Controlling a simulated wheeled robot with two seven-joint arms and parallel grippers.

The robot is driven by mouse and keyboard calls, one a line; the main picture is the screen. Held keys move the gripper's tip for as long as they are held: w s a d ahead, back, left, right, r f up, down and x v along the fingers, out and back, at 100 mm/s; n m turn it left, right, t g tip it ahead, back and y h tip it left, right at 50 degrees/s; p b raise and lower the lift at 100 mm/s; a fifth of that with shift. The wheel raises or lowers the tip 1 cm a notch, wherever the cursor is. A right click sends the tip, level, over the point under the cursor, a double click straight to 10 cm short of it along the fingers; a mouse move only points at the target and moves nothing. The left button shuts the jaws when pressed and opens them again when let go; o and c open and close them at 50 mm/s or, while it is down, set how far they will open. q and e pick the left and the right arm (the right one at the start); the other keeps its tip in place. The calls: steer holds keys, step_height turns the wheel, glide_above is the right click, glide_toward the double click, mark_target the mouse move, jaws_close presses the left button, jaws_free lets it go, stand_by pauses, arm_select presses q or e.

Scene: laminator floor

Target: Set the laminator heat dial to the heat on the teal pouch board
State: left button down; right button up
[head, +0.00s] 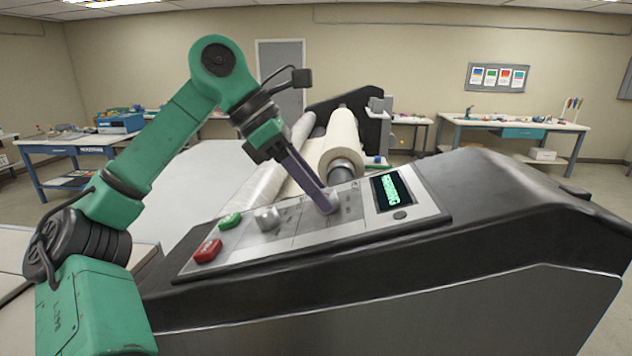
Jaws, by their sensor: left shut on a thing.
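The laminator's control panel (300,241) slopes on top of the dark machine in front of me. My left gripper (327,203) reaches down from the upper left and is shut on a knob on the panel, just left of the display; its fingers hide most of the knob, which appears to be the heat dial. A second grey knob (267,218) sits further left on the panel. The green-lit display (391,189) is too small to read. I cannot pick out a teal pouch board with certainty. My right gripper is not in view.
A green button (230,221) and a red button (207,251) are at the panel's left end. A wall board (497,77) holds several coloured sheets. Workbenches (512,124) line the back; the floor between is open.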

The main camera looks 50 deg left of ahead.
arm_select(q)
steer(key=m+p, duration=0.1)
steer(key=m, duration=0.1)
steer(key=m+g+p, duration=0.1)
steer(key=m, duration=0.2)
steer(key=shift+w+a+r+h+p, duration=0.1)
steer(key=shift+r+h+p, duration=0.1)
steer(key=shift+h+p, duration=0.2)
steer(key=shift+w+f+m+g+p, duration=0.1)
steer(key=shift+m+g+p, duration=0.5)
steer(key=shift+m+p, duration=1.05)
steer(key=shift+m+b, duration=0.3)
steer(key=shift+m, duration=0.15)
steer(key=shift+c, duration=1.9)
jaws_free()
